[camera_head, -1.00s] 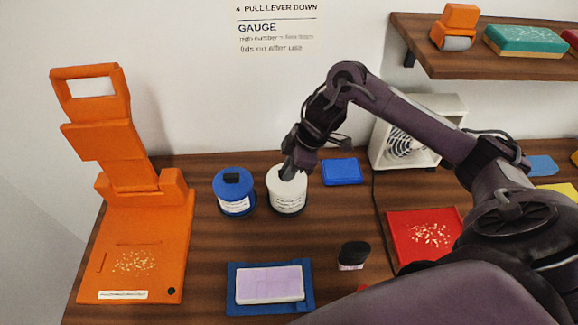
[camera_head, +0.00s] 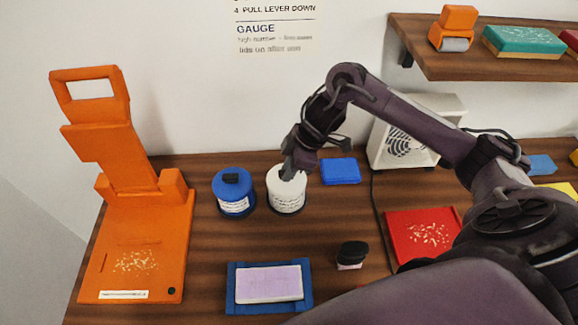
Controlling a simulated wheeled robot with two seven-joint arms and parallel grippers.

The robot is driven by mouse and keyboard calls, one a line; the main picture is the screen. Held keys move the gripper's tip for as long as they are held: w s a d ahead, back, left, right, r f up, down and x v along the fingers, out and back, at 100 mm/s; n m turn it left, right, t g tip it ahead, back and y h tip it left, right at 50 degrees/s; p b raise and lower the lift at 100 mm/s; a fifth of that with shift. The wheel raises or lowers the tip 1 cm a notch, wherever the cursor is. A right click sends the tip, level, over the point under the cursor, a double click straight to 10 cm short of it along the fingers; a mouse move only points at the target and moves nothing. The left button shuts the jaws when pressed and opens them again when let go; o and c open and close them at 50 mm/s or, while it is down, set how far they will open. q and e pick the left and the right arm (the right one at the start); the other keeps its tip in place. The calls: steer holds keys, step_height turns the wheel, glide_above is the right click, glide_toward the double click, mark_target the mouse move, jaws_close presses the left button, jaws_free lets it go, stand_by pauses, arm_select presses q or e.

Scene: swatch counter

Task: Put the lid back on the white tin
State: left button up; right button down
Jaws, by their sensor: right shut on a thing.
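The white tin (camera_head: 287,201) stands upright on the wooden counter, with a label on its front and a white top. My right gripper (camera_head: 287,174) reaches down from above onto the top of the tin. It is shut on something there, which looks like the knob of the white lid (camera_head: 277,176). The lid appears to sit on the tin, but the gripper hides part of it, so I cannot tell whether it is fully seated. My left gripper does not show.
A blue tin (camera_head: 234,192) with a black knob stands just left. A blue pad (camera_head: 340,171) lies to the right. An orange lever press (camera_head: 135,245) is at the left. A blue tray (camera_head: 234,303), black-handled stamp (camera_head: 352,253) and red tray (camera_head: 398,222) are nearer; a white fan (camera_head: 437,110) is behind.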

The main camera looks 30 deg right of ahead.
steer(key=shift+p, duration=0.3)
stand_by(0.5)
steer(key=shift+f, duration=0.2)
stand_by(1.0)
steer(key=shift+p, duration=0.5)
stand_by(0.4)
steer(key=c, duration=0.8)
jaws_free()
steer(key=shift+r, duration=0.1)
steer(key=shift+r+p, duration=3.45)
steer(key=shift+p, duration=0.3)
